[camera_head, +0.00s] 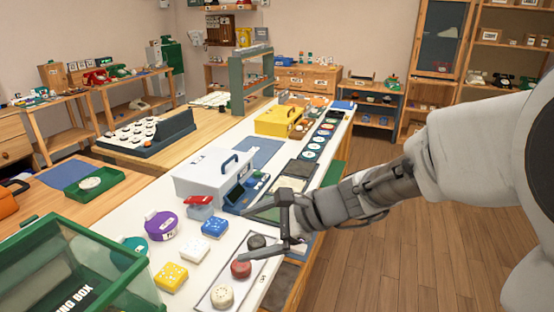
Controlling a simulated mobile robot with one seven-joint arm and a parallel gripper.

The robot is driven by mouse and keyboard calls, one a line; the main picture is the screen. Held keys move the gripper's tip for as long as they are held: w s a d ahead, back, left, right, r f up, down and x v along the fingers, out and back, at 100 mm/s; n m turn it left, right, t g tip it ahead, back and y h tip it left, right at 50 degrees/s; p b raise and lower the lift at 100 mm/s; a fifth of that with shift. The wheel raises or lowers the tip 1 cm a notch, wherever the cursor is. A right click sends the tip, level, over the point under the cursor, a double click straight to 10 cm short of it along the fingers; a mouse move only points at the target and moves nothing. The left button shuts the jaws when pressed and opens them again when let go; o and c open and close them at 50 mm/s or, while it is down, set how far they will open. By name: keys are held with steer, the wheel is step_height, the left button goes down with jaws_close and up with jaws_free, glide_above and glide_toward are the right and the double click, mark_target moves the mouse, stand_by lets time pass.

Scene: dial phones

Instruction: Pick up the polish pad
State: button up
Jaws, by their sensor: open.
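I cannot tell for certain which object is the polish pad. Small candidates on the white table (190,262) are a purple round item (161,225), a teal round item (133,247), a yellow block with pale spots (171,277), a blue block with pale marks (214,228) and a white block (194,249). Below my gripper (266,228), a pale framed mat (225,270) bears a dark disc (257,241), a red disc (241,268) and a cream disc (222,295). My gripper is open, its fingers spread above the mat's far end, with nothing between them.
A green-framed clear box (75,265) stands at the near left. A white case (212,172), a blue tray (245,192) and a red-topped container (199,206) stand beyond the blocks. A yellow toolbox (279,121) is farther back. The wooden floor at right is clear.

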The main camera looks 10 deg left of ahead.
mark_target(196, 247)
steer(key=w+a+f+m+b, duration=0.1)
steer(key=w+f+m, duration=0.1)
steer(key=f, duration=0.1)
steer(key=w+a+f+m+t+y+b, duration=0.1)
steer(key=w+a+f+m+b, duration=0.1)
steer(key=f, duration=0.2)
steer(key=w+a+f+m+b, duration=0.1)
steer(key=w+f+m+b, duration=0.1)
steer(key=w+f, duration=0.1)
steer(key=shift+a+f+m+t+y, duration=0.2)
steer(key=shift+f+m+t+y, duration=0.15)
steer(key=shift+f, duration=0.2)
steer(key=b+x, duration=0.2)
steer(key=x, duration=0.9)
steer(key=shift+w+a+f+b, duration=0.1)
steer(key=shift+a+b, duration=0.2)
steer(key=shift+b, duration=0.05)
steer(key=b+x, duration=0.1)
steer(key=x, duration=0.4)
steer(key=shift+a+f+b, duration=0.1)
steer(key=shift+f+b, duration=0.2)
steer(key=shift+b, duration=0.05)
steer(key=shift+a, duration=0.25)
steer(key=shift+c, duration=0.3)
steer(key=c, duration=1.2)
